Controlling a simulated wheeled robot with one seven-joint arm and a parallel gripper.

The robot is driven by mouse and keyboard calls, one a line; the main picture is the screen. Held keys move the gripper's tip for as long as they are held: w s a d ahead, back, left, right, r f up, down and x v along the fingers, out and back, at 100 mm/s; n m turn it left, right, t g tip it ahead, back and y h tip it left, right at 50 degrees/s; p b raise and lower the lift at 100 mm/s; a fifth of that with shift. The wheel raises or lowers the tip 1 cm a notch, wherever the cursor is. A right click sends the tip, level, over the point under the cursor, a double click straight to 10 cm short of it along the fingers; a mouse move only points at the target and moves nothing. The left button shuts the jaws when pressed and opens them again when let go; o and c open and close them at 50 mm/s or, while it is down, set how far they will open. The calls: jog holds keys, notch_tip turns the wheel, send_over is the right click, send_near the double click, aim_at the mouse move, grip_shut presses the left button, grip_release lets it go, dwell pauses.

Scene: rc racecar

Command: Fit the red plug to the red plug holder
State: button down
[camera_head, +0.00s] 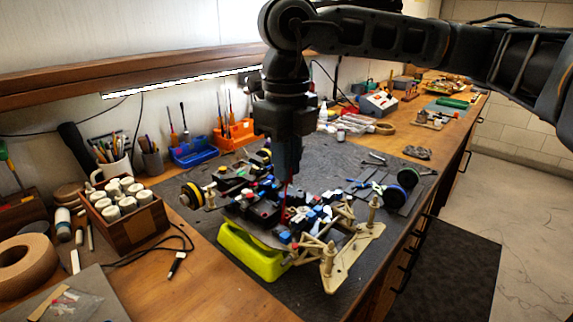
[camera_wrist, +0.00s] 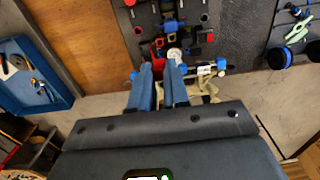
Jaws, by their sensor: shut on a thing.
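My gripper (camera_head: 287,172) points straight down over the car chassis in the head view, its blue fingers close together. The wrist view shows the two fingertips (camera_wrist: 160,64) shut on a small red piece, the red plug (camera_wrist: 158,69). In the head view a thin red length of the plug (camera_head: 284,207) hangs below the fingers, its lower end among the chassis parts. I cannot tell whether it touches them. Several red parts sit on the chassis, including a red block (camera_wrist: 157,44) just beyond the fingertips. I cannot tell which is the red plug holder.
The chassis rests on a yellow-green stand (camera_head: 250,254) on a dark mat. A wooden box of white bottles (camera_head: 130,232) stands left. Wheels (camera_head: 408,178) lie right. Blue and orange bins (camera_head: 195,152) line the back. Beige brackets (camera_head: 345,258) project at the chassis front.

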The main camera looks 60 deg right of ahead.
aim_at(287, 185)
jog(key=shift+f+b, duration=2.75)
jog(key=shift+b, duration=1.45)
jog(key=shift+f+b, duration=1.1)
jog(key=shift+b, duration=0.25)
jog(key=c, duration=1)
grip_release()
jog(key=shift+c, duration=0.2)
jog(key=shift+r, duration=0.1)
jog(key=shift+r, duration=3.85)
